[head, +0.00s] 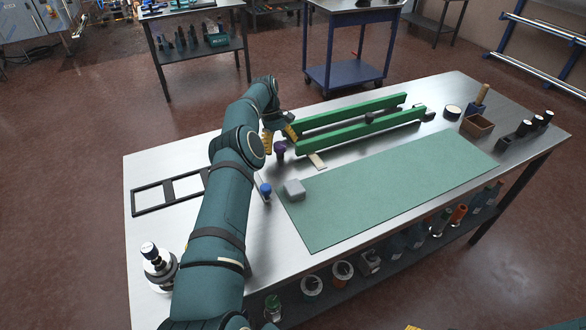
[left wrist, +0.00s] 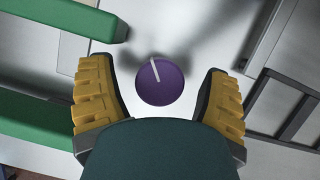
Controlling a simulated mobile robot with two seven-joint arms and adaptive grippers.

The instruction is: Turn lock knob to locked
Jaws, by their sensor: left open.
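A round purple knob (head: 280,148) stands on the metal table, near the left ends of the green bars. In the left wrist view the knob (left wrist: 160,88) shows from above, with a white line on its top pointing up and slightly left. My left gripper (head: 279,136) is open, its yellow-padded fingers on either side of the knob. In the left wrist view the left gripper (left wrist: 157,97) shows clear gaps between both fingers and the knob. The knob's base is hidden in the left wrist view. My right gripper is not clearly seen.
Two green bars (head: 360,132) lie beside the knob. A blue-topped knob (head: 265,188) and grey block (head: 294,190) are nearer, by the green mat (head: 390,190). A black frame (head: 150,200) lies left of my arm. A small yellow patch at the bottom edge is unclear.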

